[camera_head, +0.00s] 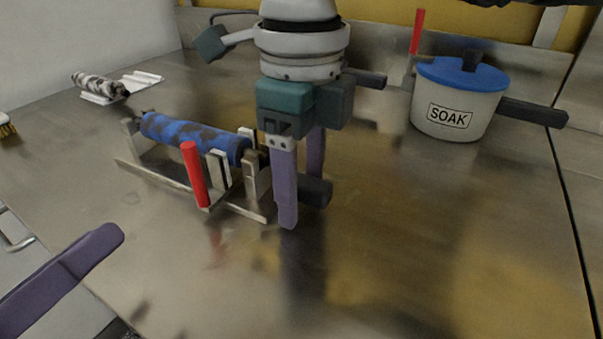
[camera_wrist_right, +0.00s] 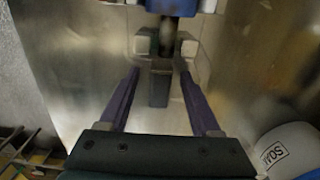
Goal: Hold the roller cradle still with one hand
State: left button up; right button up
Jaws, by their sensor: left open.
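The roller cradle (camera_head: 252,182) stands on the steel bench, left of centre in the head view. It bears a blue roller (camera_head: 190,137) with dark blotches, and a red lever (camera_head: 194,175) rises at its front. A dark handle (camera_head: 318,191) sticks out at its right end; it also shows in the right wrist view (camera_wrist_right: 160,86). My right gripper (camera_head: 298,205) points down at that end, its two purple fingers apart on either side of the handle, with gaps visible in the wrist view. My left gripper (camera_head: 105,240) is open at the lower left, clear of the cradle.
A white pot (camera_head: 450,108) marked SOAK, with a blue lid and dark handle, stands at the right. A blotched black-and-white roller (camera_head: 100,84) lies on a white stand at the back left. A brush (camera_head: 6,128) is at the left edge. The bench's front middle is clear.

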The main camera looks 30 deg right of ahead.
grip_shut()
dwell(0.3)
dwell(1.4)
